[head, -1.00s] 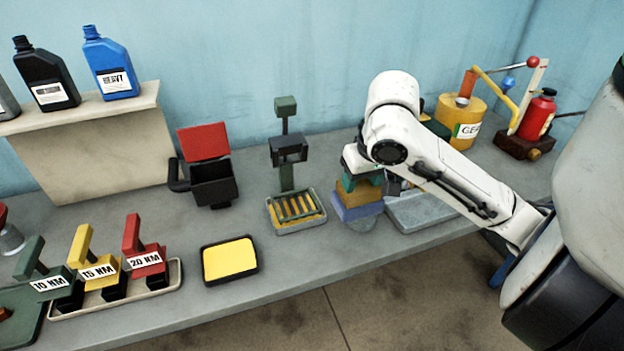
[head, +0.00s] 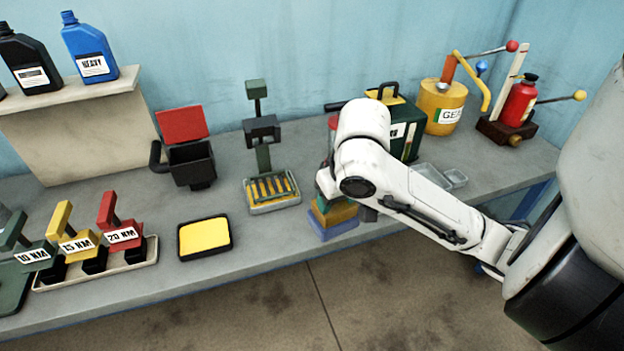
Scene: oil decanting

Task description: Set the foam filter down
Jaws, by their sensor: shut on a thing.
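The foam filter appears to be the layered block (head: 337,215) with green, orange-brown and blue layers, below my wrist near the bench's front edge. My gripper (head: 328,192) is shut on it, its fingers mostly hidden by my arm. I cannot tell whether the blue underside touches the bench or hangs just above it.
The grey bench (head: 240,272) has clear room between the yellow pad in a black frame (head: 204,237) and the block. A slatted tray (head: 272,209) stands behind left. Clear trays (head: 432,176), a dark green can (head: 411,130) and a yellow gear-oil can (head: 441,107) are right.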

